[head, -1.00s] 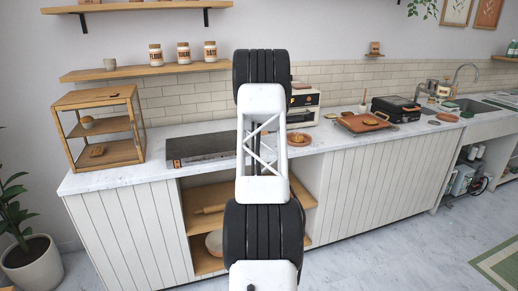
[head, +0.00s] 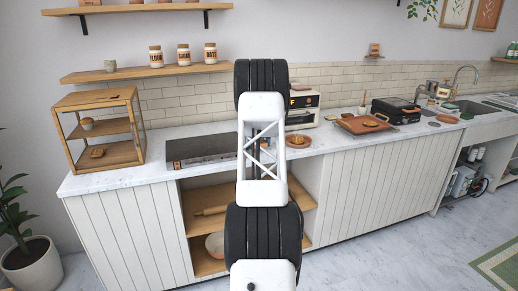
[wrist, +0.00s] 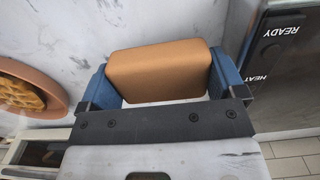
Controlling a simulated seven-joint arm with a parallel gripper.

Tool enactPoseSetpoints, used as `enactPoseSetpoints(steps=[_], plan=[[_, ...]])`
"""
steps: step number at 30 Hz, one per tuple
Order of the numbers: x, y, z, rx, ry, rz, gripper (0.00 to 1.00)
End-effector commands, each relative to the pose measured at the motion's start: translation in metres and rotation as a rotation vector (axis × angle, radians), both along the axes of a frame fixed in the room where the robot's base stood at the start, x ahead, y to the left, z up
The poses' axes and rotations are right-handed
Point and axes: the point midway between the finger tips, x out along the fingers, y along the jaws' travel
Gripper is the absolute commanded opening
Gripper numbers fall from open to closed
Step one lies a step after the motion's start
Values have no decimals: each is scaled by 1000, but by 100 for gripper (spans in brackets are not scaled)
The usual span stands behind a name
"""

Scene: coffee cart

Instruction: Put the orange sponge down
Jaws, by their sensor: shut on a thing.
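My gripper (wrist: 158,78) shows in the wrist view with its two blue fingers on either side of the orange sponge (wrist: 160,68), shut on it. The sponge is a plain rounded block held level across the fingers. The white marble counter (wrist: 185,20) lies beyond and around it. I cannot tell whether the sponge touches the counter. In the head view my arm hides both the gripper and the sponge.
A brown plate with a waffle (wrist: 25,98) is left of the sponge in the wrist view. A dark appliance marked READY and HEAT (wrist: 285,75) stands close on the right. In the head view a griddle (head: 190,150) and a wooden display case (head: 100,130) are further left.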

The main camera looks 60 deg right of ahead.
Motion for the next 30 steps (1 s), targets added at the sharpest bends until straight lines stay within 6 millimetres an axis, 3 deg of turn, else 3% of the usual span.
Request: enactPoseSetpoints(steps=[6, 20, 21, 22, 30], plan=[[0, 0, -19, 0, 0, 0, 59], [0, 0, -24, 0, 0, 0, 59], [0, 0, -23, 0, 0, 0, 95], [0, 0, -23, 0, 0, 0, 100], [0, 0, -23, 0, 0, 0, 100]])
